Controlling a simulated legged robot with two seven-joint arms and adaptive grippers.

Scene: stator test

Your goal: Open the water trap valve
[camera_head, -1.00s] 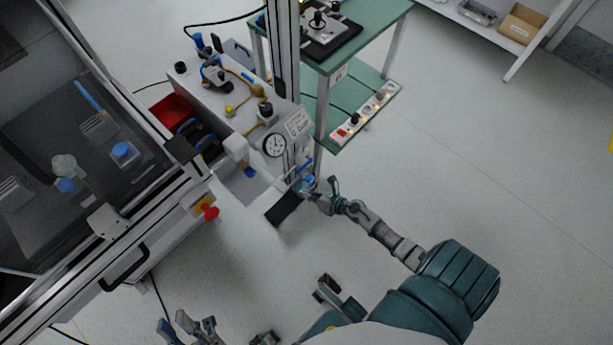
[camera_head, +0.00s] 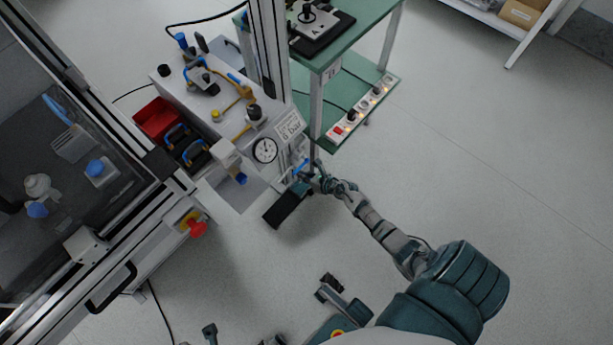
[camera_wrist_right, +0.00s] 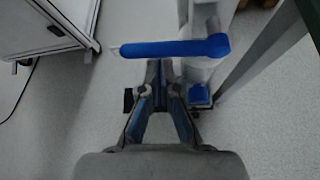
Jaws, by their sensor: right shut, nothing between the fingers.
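The water trap valve has a blue bar-shaped handle (camera_wrist_right: 175,47), which lies roughly level across the wrist view. It is small beside the upright post in the head view (camera_head: 300,166). My right gripper (camera_head: 319,179) is at the valve, just right of the handle. In the wrist view the right gripper's fingers (camera_wrist_right: 160,70) are shut and empty, with their tips just below the handle; I cannot tell whether they touch it. A part of my left gripper (camera_head: 210,332) shows at the bottom edge of the head view, mostly cut off.
A round gauge (camera_head: 265,150) is on the white panel left of the valve. A black plate (camera_head: 287,206) is below it. A red emergency button (camera_head: 197,229) is on the machine at left. A green table (camera_head: 350,60) with a power strip (camera_head: 362,108) stands behind. Floor at right is clear.

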